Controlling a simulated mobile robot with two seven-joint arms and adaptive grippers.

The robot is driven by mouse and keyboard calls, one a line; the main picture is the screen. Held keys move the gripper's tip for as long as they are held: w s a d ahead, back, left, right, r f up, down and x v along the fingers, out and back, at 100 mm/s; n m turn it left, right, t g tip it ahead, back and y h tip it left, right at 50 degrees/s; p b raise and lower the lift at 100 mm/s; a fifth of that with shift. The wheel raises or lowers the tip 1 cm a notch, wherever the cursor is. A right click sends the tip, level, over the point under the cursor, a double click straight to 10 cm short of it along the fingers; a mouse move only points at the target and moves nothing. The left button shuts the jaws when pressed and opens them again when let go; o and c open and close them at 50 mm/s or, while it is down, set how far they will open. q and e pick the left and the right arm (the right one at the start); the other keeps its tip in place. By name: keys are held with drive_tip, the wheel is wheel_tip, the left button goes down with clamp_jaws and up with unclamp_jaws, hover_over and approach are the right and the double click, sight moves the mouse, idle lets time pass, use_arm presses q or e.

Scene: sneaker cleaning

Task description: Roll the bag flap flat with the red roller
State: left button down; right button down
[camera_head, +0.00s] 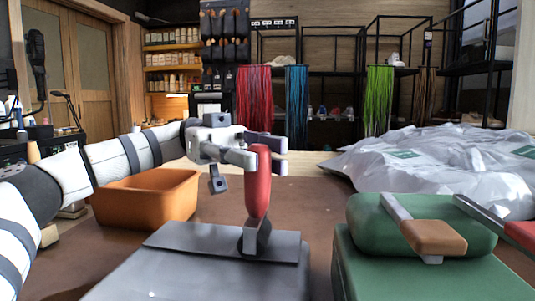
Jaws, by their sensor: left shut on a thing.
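My left gripper (264,157) comes in from the left and is shut on the red handle of the roller (258,187). The roller stands nearly upright, handle up, with its metal lower end over the flap (190,238) of the grey bag (195,280). The lower end appears to touch the flap near its right part. The flap lies across the top of the bag at the front centre. Its far side is partly hidden. My right gripper is not in view.
An orange bin (145,200) stands left, beneath my left arm. A green bag (430,275) with a brown pad (433,237) stands right. A red object (522,235) shows at the right edge. White plastic bags (440,165) lie behind. Brown table (315,205) is bare between the bags.

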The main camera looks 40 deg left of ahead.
use_arm(q)
drive_tip(key=s+a+p, duration=0.1)
drive_tip(key=s+a, duration=0.5)
drive_tip(key=a, duration=0.4)
drive_tip(key=shift+a+p, duration=0.25)
drive_tip(key=shift+p, duration=0.05)
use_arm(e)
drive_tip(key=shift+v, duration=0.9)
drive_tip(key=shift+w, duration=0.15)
